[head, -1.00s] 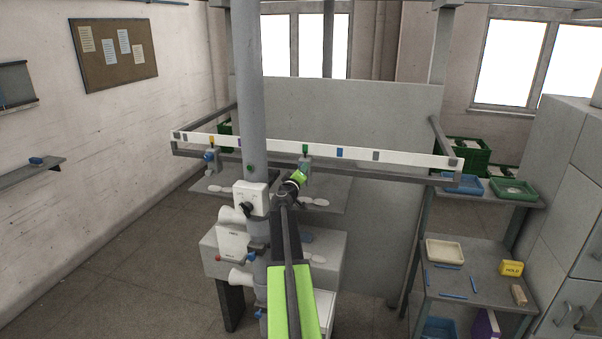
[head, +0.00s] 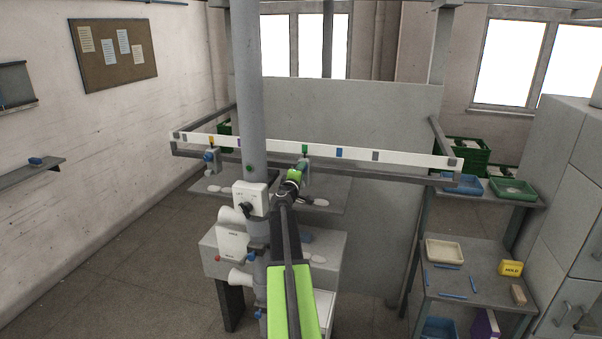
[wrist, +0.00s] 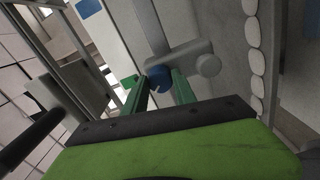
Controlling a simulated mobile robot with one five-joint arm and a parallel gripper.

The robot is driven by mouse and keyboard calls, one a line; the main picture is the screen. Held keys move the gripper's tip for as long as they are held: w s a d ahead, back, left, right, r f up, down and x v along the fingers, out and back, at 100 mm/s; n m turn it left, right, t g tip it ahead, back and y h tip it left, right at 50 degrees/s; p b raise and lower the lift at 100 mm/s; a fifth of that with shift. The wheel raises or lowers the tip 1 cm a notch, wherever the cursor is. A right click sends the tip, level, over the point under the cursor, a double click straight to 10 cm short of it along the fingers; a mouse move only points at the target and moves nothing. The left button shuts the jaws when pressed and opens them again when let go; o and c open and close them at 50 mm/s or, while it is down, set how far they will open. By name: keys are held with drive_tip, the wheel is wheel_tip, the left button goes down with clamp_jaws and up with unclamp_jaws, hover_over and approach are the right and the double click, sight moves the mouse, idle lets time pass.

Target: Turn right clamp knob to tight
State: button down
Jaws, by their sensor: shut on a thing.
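The right clamp knob (wrist: 158,78) is blue and sits on a grey clamp body with a grey arm and round end in the wrist view. The green fingers of my gripper (wrist: 161,88) are on either side of the knob and shut on it. In the head view my gripper (head: 300,170) reaches the right clamp (head: 305,164), below the green mark on the white rail. The knob itself is hidden there behind my gripper. Any tight or loose mark is too small to read.
The white rail (head: 400,157) runs just above the clamp. A grey column (head: 251,100) stands close to the left of my arm. The left clamp (head: 211,158) has its own blue knob. White pieces (head: 314,202) lie on the grey shelf below.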

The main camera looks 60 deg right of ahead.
drive_tip(key=c, duration=1)
unclamp_jaws()
drive_tip(key=v, duration=1.7)
drive_tip(key=shift+a, duration=0.2)
